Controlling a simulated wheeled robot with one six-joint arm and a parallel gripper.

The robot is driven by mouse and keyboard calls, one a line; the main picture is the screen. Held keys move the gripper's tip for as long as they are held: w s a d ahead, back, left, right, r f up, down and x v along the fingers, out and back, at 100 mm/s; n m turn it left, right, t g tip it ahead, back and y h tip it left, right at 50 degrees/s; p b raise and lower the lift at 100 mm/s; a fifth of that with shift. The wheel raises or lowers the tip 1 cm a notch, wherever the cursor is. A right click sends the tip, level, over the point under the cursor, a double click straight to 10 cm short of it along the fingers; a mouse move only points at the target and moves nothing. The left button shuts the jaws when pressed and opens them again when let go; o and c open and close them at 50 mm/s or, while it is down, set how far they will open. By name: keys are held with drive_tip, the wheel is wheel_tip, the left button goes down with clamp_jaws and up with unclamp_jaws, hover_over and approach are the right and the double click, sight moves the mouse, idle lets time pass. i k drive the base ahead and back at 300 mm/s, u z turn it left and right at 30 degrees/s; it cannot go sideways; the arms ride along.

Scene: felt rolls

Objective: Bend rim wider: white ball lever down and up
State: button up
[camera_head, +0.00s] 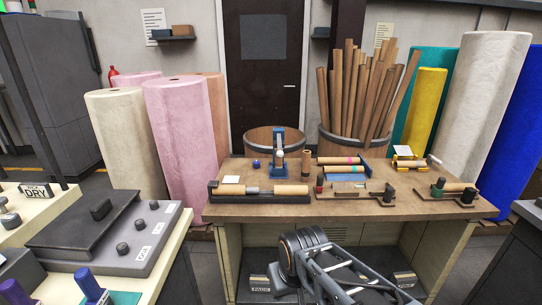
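A small blue upright device (278,146) stands near the back of the wooden workbench, left of its middle. A small pale rounded part shows on its front; I cannot tell whether it is the lever's white ball. The rim to be bent is too small to make out. My dark arm (312,256) is folded low in front of the bench. I cannot make out my gripper or its fingers.
The wooden workbench (392,212) carries a long dark tray with a cardboard tube (291,190), a purple ball (256,163) and several small fixtures. Grey control panels fill the left foreground. Tall felt rolls (178,135) stand behind on both sides.

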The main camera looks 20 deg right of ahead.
sight(279, 143)
drive_tip(key=u, duration=0.15)
drive_tip(key=i, duration=0.85)
drive_tip(key=z, duration=0.4)
